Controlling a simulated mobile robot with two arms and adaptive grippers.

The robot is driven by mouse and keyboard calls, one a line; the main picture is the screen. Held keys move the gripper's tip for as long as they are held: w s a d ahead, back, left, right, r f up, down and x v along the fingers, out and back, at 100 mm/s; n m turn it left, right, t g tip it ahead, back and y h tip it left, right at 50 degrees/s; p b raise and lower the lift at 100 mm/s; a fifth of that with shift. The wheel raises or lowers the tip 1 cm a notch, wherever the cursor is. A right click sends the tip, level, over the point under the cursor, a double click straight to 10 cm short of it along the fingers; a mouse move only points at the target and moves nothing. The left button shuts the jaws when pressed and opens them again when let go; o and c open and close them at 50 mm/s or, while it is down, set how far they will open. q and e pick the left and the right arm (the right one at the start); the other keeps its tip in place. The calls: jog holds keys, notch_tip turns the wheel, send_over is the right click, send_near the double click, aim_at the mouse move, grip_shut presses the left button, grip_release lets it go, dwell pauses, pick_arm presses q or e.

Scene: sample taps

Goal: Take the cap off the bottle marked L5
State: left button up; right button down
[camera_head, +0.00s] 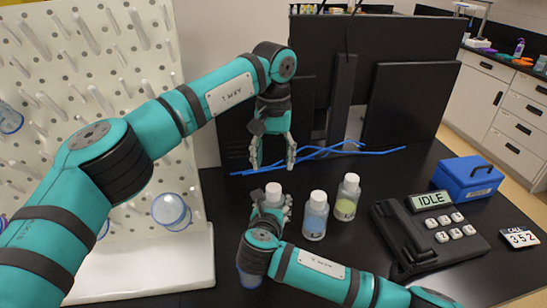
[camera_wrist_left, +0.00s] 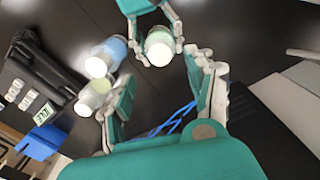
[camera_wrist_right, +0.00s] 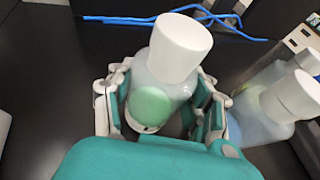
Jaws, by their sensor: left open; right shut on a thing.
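A bottle with a white cap (camera_head: 273,190) stands on the black table in the head view, between the fingers of my right gripper (camera_head: 272,210). In the right wrist view the gripper is shut around the body of this bottle (camera_wrist_right: 152,100), which holds pale green contents; its cap (camera_wrist_right: 181,45) is on. My left gripper (camera_head: 273,166) is open and empty, pointing down above and behind the held bottle. A blue-filled bottle (camera_head: 315,220) and a yellow-green one (camera_head: 346,200) stand to the right, both capped. I cannot read L5 on any bottle.
A black phone-like device (camera_head: 428,235) reading IDLE and a blue box (camera_head: 467,180) stand at right. Blue cable (camera_head: 350,150) lies behind the bottles, before a monitor (camera_head: 330,60). A white pegboard (camera_head: 90,60) stands at left.

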aim_at(274, 187)
pick_arm(q)
jog(key=shift+f, duration=4)
